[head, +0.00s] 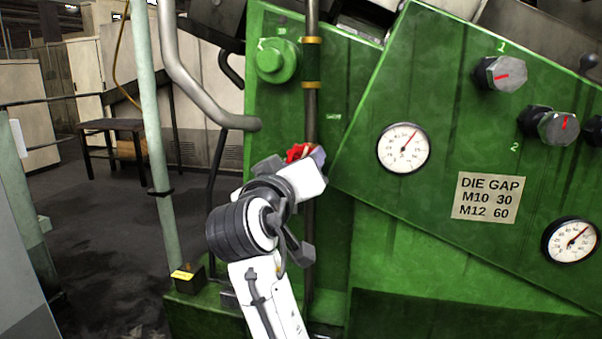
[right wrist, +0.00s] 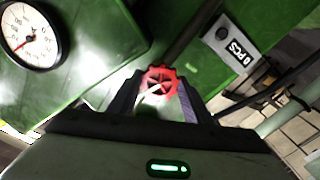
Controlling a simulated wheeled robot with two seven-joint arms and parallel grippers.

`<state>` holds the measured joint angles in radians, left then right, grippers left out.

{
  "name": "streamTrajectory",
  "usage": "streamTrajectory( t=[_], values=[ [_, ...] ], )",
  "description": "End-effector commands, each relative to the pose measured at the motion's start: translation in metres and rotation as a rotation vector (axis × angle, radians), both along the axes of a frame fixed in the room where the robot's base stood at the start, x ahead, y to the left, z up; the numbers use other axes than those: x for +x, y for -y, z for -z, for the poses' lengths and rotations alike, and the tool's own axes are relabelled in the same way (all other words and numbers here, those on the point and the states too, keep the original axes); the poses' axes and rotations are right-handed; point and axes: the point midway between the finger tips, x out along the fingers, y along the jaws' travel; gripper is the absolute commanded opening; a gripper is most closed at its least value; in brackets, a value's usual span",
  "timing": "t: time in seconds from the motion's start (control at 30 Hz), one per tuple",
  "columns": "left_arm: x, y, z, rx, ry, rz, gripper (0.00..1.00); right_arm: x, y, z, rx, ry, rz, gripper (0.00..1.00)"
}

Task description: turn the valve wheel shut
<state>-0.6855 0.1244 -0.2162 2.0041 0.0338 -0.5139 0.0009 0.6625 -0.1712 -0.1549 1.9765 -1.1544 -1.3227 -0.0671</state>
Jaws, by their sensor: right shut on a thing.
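The valve wheel (head: 298,152) is small and red, in front of a vertical pipe on the green machine. In the head view my right gripper and wrist hide most of it. In the right wrist view the red spoked wheel (right wrist: 159,81) sits between the fingertips of my right gripper (right wrist: 160,92). The gripper is shut on the wheel, with one finger on each side of its rim. My left gripper is in neither view.
The green machine panel carries a pressure gauge (head: 403,148), a second gauge (head: 570,241), grey knobs (head: 500,74) and a die gap plate (head: 487,197). The vertical pipe (head: 311,110) runs beside the panel. A pale green post (head: 154,130) and a bent grey pipe (head: 195,85) stand to the left.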

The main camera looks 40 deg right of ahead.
Motion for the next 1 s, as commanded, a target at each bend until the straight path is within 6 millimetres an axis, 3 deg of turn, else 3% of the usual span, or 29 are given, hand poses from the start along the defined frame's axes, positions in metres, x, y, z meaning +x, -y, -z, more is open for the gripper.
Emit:
streamTrajectory(
  t=[0.4,0.93,0.97,1.0],
  values=[
    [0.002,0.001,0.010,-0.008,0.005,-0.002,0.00,0.001,-0.001,0.003,0.119,0.126,-0.001,0.22],
    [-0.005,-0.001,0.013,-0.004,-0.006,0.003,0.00,0.000,-0.001,0.002,0.132,0.144,-0.001,0.22],
    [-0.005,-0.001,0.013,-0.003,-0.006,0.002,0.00,0.001,-0.001,0.002,0.132,0.144,-0.001,0.50],
    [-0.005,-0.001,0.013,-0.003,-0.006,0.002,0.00,0.001,-0.001,0.002,0.131,0.144,-0.001,0.52]
  ],
)
